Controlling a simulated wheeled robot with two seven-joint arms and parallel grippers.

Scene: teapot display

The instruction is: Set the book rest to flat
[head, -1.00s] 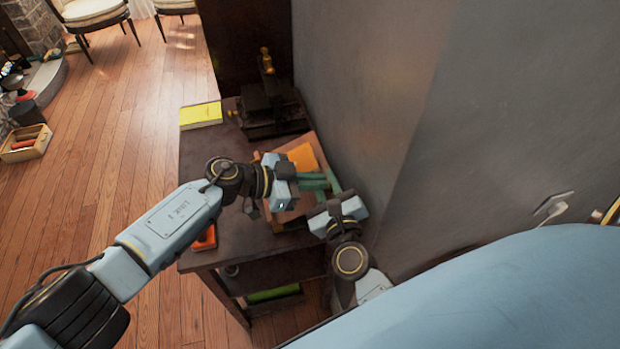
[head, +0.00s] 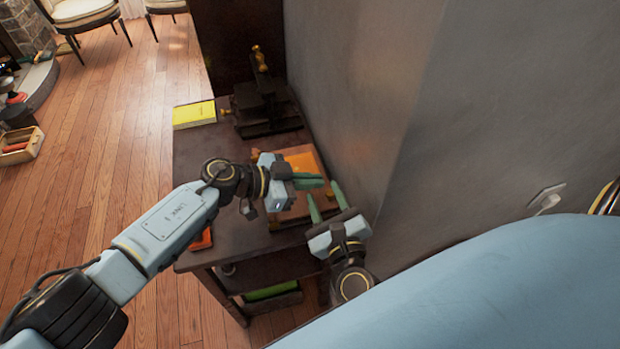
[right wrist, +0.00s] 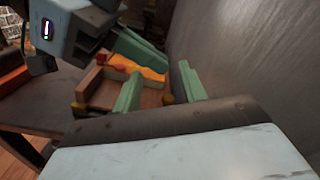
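The book rest (head: 288,214) is a reddish-brown wooden frame with gold knobs, low on the dark table against the wall. An orange panel or book (head: 303,160) lies on its far part, and it also shows in the right wrist view (right wrist: 150,74). My left gripper (head: 324,182) is over the rest, its green fingers close together with nothing seen between them; it hides the rest's middle. My right gripper (head: 322,190) is open and empty at the near right edge of the rest, fingers apart. I cannot tell whether its fingertips touch the frame.
A yellow book (head: 194,114) lies at the table's far left corner. A dark stand with gold parts (head: 265,105) is behind the rest. The grey wall (head: 370,90) closes off the right side. An orange-red item (head: 203,239) lies at the table's left front edge.

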